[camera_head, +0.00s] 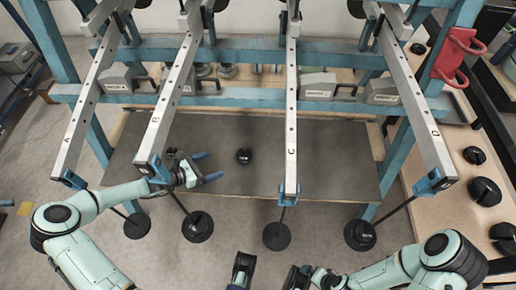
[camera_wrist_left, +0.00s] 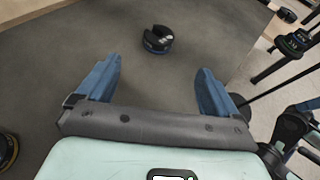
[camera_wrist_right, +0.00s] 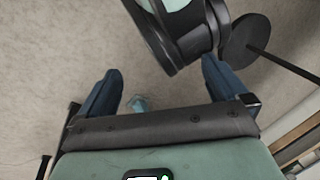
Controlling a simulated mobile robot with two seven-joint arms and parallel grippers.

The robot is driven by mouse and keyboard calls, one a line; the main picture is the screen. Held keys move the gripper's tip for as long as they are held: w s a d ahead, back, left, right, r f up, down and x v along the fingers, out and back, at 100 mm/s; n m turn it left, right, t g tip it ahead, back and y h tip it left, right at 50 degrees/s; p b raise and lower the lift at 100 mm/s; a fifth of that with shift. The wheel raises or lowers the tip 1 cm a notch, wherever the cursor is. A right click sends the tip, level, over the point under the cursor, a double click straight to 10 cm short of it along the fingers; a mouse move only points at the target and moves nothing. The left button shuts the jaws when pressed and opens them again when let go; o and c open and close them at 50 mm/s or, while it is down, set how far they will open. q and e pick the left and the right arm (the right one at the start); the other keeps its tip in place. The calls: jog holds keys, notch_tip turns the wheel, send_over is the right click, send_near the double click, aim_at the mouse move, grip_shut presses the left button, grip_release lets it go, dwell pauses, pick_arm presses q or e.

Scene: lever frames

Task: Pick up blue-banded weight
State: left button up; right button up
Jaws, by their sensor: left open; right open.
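A small black slotted weight (camera_head: 244,156) lies on the dark tabletop (camera_head: 330,165), right of my left gripper. In the left wrist view the same weight (camera_wrist_left: 157,40) lies flat beyond the fingertips, with its slot visible and pale marks on it.
Long levers, marked A (camera_head: 82,115), B (camera_head: 168,103) and C (camera_head: 291,120) among them, reach over the table from a blue frame (camera_head: 260,97). Weights hang at their ends, one (camera_head: 197,227) near my left gripper. More black weights (camera_head: 485,191) sit on the right bench.

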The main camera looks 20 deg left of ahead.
aim_at(240, 157)
pick_arm(q)
jog(key=shift+w+d+f, duration=0.1)
jog(key=shift+w+d, duration=0.35)
jog(key=shift+w, duration=0.15)
jog(key=b+x, duration=0.2)
jog(key=x, duration=0.6)
jog(key=shift+b, duration=0.4)
jog(key=shift+w+d+f+b, duration=0.5)
jog(key=shift+w+f+b, duration=0.05)
jog(key=shift+w+f, duration=0.1)
pick_arm(e)
jog(key=w+d+f+t+h, duration=0.1)
jog(key=w+d+f+t, duration=0.1)
jog(key=w+d+f, duration=0.3)
pick_arm(q)
jog(key=shift+b+x, duration=0.5)
jog(key=shift+x, duration=0.5)
jog(key=shift+w+d+f, duration=0.15)
jog(key=shift+w+d, duration=0.1)
jog(key=shift+w, duration=0.1)
jog(key=c, duration=1.3)
pick_arm(e)
jog(key=shift+s+a+f+m+g, duration=0.15)
jog(key=shift+s+a+f+g, duration=0.15)
jog(key=shift+s+f+g, duration=0.2)
jog(key=shift+s+a+f+m+g, duration=0.15)
jog(key=shift+s+a+f+g, duration=0.2)
jog(key=shift+s, duration=0.2)
